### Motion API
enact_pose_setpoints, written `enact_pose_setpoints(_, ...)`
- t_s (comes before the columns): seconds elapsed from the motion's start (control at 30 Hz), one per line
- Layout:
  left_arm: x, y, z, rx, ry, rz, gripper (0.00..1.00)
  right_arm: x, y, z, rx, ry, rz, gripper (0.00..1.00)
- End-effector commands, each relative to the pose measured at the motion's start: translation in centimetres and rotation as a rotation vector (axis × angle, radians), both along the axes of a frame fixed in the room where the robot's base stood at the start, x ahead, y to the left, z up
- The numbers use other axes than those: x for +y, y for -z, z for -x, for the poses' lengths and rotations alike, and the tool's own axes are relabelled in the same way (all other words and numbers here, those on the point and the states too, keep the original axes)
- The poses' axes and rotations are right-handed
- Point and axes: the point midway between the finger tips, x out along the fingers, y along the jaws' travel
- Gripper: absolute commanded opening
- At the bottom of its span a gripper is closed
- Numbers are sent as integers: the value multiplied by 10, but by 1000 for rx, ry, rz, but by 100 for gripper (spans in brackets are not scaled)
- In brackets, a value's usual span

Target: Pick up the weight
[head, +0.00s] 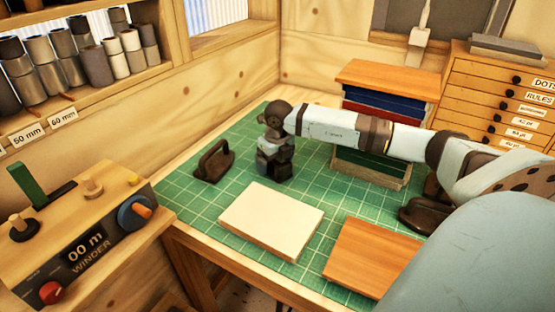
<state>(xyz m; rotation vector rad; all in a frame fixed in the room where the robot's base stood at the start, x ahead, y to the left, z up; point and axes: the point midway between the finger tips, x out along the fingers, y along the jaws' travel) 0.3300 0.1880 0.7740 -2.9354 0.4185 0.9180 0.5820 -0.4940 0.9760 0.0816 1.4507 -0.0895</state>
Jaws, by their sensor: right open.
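A dark brown weight with an arched handle (209,164) sits on the green cutting mat (185,192) at the left. A second dark, similar-looking piece (417,217) lies at the right of the mat, partly hidden by my arm. My right arm reaches in from the right across the mat. Its gripper (275,178) points down, a little to the right of the left weight and apart from it. It is open, and I see nothing held in it. The gap between its fingers is hard to make out. My left gripper is not in view.
A cream board (270,221) and an orange-brown wooden board (372,257) lie at the front of the mat. A book stack under a wooden board (388,78) stands behind my arm. A winder box (85,245) is at left, a drawer cabinet (490,95) at back right.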

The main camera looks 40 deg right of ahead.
Motion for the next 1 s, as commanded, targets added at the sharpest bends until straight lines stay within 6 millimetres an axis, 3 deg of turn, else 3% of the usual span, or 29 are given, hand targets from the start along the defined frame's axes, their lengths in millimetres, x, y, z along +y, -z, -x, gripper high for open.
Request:
enact_pose_setpoints(0.13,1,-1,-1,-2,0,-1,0,0,-1,0,-1,0,0,88)
enact_pose_setpoints(0.17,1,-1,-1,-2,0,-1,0,0,-1,0,-1,0,0,84)
enact_pose_setpoints(0.53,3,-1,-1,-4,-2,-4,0,0,-1,0,-1,0,0,0)
enact_pose_setpoints(1.0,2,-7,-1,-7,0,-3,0,-5,-11,-2,-6,2,1,0)
